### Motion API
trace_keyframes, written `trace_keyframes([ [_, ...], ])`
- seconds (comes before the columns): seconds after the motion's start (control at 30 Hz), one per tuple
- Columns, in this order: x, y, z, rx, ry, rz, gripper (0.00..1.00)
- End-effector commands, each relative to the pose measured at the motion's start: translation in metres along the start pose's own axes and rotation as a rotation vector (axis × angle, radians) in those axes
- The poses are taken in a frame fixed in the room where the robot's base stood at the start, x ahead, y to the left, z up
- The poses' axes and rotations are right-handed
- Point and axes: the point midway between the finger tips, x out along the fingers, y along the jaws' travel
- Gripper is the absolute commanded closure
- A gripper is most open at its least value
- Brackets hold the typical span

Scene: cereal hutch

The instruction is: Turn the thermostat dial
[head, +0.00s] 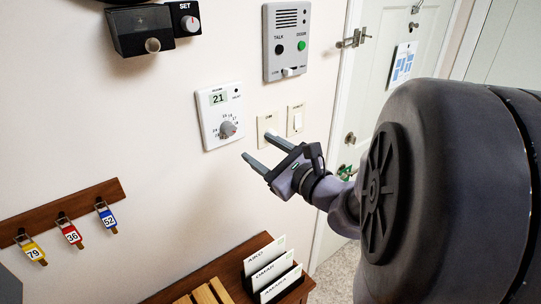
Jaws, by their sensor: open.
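The thermostat (220,116) is a white wall plate with a small display reading 21. Its grey round dial (227,129) sits low on the plate, with small numbers around its upper side. My gripper (261,152) is open and empty, below and to the right of the dial in the picture. Its two fingers point left toward the wall and are apart from the dial. My arm comes in from the right and hides part of the door.
Light switches (295,119) and an intercom panel (286,42) are right of the thermostat. A dark box with a SET knob (190,24) is above. A key rack (64,222) hangs lower left. A letter holder (270,270) stands below. The wall beneath the thermostat is clear.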

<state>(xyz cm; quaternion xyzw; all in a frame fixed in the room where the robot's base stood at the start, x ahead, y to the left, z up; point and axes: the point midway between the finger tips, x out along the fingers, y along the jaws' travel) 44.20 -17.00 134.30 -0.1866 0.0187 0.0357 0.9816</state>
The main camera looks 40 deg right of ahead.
Motion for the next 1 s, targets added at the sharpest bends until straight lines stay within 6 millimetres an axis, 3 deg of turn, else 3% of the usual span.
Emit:
trace_keyframes([
  [0.1, -0.031, -0.001, -0.003, -0.004, -0.002, -0.007, 0.47],
  [0.23, -0.046, 0.001, -0.005, -0.003, -0.004, -0.003, 0.47],
  [0.6, -0.052, 0.001, 0.001, -0.003, -0.001, 0.003, 0.47],
  [0.67, -0.048, 0.011, 0.003, -0.041, -0.006, 0.038, 0.47],
  [0.77, -0.035, 0.073, 0.017, -0.277, -0.048, 0.233, 0.47],
  [0.83, -0.035, 0.145, 0.029, -0.592, -0.129, 0.453, 0.47],
  [0.9, -0.059, 0.213, 0.008, -0.788, -0.121, 0.684, 0.47],
  [1.0, -0.111, 0.281, -0.042, -1.150, -0.099, 0.992, 0.47],
])
